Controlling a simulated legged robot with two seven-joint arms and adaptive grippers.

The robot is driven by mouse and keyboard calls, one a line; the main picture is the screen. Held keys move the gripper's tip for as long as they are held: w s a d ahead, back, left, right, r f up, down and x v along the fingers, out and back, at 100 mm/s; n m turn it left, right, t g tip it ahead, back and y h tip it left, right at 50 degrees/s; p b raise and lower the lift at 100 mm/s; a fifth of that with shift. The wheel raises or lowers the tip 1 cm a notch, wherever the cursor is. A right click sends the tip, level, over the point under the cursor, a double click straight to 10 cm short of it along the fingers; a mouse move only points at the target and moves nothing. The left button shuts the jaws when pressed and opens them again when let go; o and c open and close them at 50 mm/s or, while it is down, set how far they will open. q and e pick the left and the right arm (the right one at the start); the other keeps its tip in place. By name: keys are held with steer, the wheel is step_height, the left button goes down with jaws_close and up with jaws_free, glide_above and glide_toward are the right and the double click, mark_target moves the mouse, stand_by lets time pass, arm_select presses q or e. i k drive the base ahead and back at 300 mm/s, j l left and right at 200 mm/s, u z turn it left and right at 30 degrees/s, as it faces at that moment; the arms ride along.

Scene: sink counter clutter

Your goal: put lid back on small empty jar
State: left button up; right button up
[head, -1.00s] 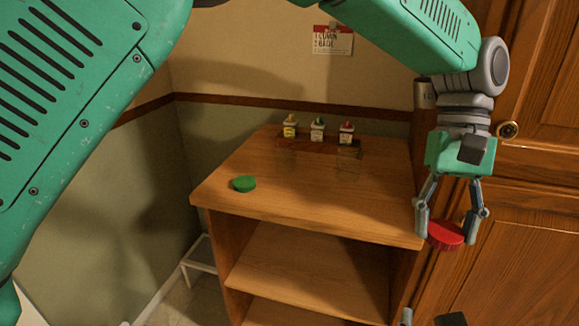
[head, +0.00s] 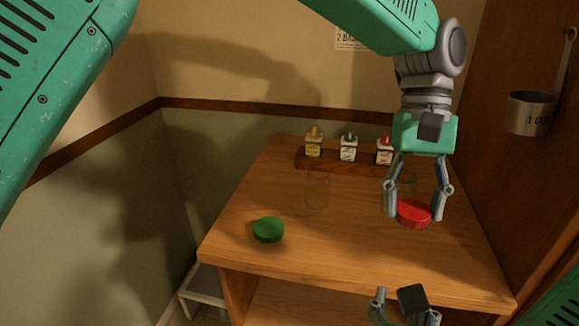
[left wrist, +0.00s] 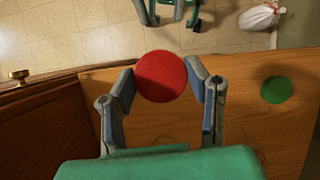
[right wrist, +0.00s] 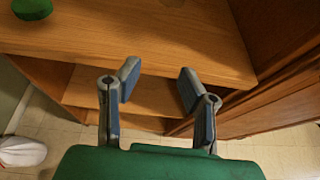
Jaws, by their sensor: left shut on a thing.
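My left gripper (head: 417,212) is shut on a red lid (head: 413,215) and holds it above the right part of the wooden counter. The lid also shows between the fingers in the left wrist view (left wrist: 160,77). A green lid (head: 268,230) lies on the counter at the left. A clear jar (head: 317,190), faint and see-through, stands near the middle. Another clear jar (head: 407,181) is partly hidden behind my left gripper. I cannot tell for sure which is smaller. My right gripper (right wrist: 155,85) is open and empty, low by the counter's front edge.
A wooden rack (head: 345,165) with three small labelled bottles stands at the counter's back. A metal measuring cup (head: 530,112) hangs on the cabinet at the right. The counter's front middle is clear. A white stool (head: 200,285) stands at the lower left.

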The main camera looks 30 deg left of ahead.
mark_target(317, 180)
steer(key=i+j, duration=0.15)
steer(key=j, duration=0.25)
steer(key=i+j, duration=0.15)
steer(key=j, duration=0.2)
steer(key=i+j, duration=0.15)
steer(key=j, duration=0.25)
steer(key=i+j+z, duration=0.1)
steer(key=j+z, duration=0.2)
